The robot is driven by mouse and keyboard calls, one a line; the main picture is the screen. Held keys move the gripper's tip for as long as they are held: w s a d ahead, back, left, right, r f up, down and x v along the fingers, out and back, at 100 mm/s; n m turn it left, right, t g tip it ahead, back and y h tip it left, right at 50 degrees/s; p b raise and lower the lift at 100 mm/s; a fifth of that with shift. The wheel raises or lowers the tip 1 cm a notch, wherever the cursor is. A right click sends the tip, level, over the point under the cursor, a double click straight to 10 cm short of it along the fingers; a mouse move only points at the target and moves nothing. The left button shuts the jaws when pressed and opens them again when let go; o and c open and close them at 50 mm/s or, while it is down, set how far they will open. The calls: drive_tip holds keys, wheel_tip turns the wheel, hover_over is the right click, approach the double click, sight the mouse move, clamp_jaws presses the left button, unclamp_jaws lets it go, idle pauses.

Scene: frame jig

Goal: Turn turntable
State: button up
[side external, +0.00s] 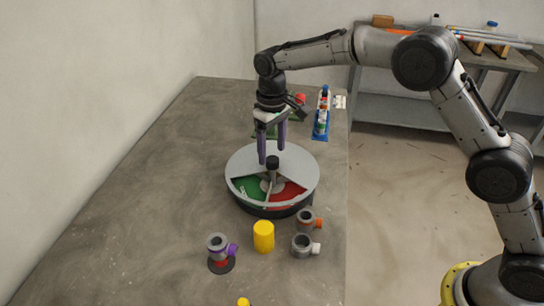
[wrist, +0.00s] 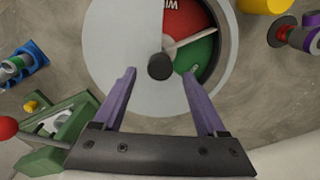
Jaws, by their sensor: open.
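The turntable (side external: 245,160) is a round grey disc on a dark base, standing on the table. An open wedge in its top shows a green sector (side external: 247,188) and a red sector (side external: 289,190), with a pale pointer (side external: 267,192) between them. A black knob (side external: 273,163) stands up at its centre; the knob also shows in the wrist view (wrist: 160,66). My gripper (side external: 272,157) has two purple fingers and is open above the disc, just behind the knob.
A blue holder (side external: 321,124) and a green fixture (wrist: 68,130) stand behind. The table's left side is clear.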

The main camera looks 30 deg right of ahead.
sight(272, 158)
drive_tip(key=shift+f, duration=1.6)
clamp_jaws()
drive_tip(key=shift+r, duration=0.1)
